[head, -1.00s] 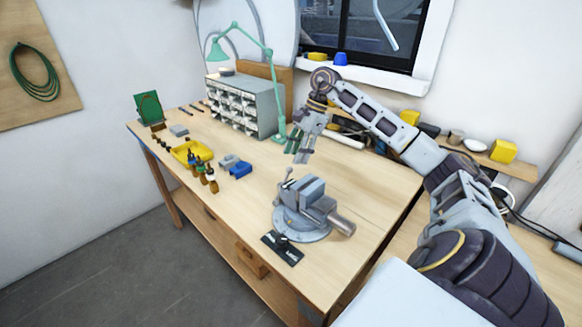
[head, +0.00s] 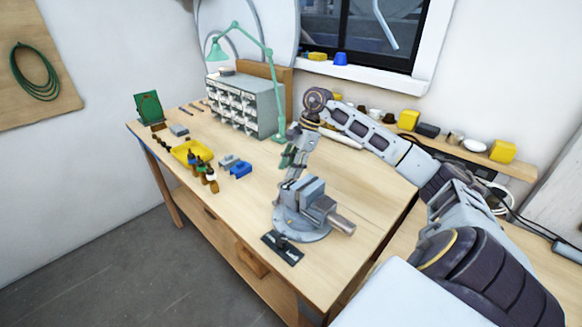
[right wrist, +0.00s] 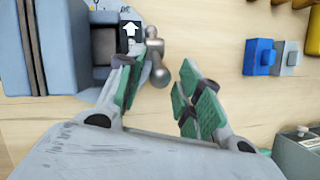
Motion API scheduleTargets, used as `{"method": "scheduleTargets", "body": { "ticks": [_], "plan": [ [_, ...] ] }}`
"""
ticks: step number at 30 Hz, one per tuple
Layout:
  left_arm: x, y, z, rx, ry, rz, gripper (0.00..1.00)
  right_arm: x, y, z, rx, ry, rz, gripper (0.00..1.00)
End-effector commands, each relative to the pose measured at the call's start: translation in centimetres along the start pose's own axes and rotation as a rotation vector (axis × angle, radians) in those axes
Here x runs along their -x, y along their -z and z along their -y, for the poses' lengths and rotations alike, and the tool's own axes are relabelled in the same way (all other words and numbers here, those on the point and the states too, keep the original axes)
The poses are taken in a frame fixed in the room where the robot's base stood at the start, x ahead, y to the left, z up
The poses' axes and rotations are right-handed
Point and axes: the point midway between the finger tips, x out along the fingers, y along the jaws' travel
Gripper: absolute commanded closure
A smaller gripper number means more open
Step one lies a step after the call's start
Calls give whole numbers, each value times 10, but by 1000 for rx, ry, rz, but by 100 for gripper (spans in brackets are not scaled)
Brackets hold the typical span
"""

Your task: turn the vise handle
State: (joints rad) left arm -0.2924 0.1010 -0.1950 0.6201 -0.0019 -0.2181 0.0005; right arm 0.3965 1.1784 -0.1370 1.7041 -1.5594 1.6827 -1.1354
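The grey vise (head: 312,213) stands on its round base near the front of the workbench; its jaws also show at the left of the right wrist view (right wrist: 60,45). The metal vise handle (right wrist: 156,62) has a rounded end and shows between the fingertips of my right gripper (right wrist: 160,76), closer to the left finger. The fingers, with green pads, are spread apart, and I see no grip on the handle. In the head view my right gripper (head: 289,172) hangs just behind the vise and hides most of the handle. My left gripper is not in view.
A dark plate (head: 282,248) lies before the vise. Blue parts (head: 240,169), small bottles (head: 207,176) and a yellow tray (head: 193,153) lie to the left. A drawer cabinet (head: 243,104) and green lamp (head: 270,85) stand behind.

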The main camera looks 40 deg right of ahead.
Motion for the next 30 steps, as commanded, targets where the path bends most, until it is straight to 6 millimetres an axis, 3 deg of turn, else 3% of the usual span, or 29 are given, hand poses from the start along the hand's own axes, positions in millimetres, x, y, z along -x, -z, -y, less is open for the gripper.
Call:
{"method": "scheduleTargets", "body": {
  "ticks": [1,7,19,30],
  "plan": [
    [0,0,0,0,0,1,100,0,0,0,0,0,0,75],
    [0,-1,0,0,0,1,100,0,0,0,0,0,0,100],
    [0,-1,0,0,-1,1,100,1,-1,0,3,4,-17,100],
    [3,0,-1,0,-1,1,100,3,-12,-2,24,36,-142,100]
  ]
}}
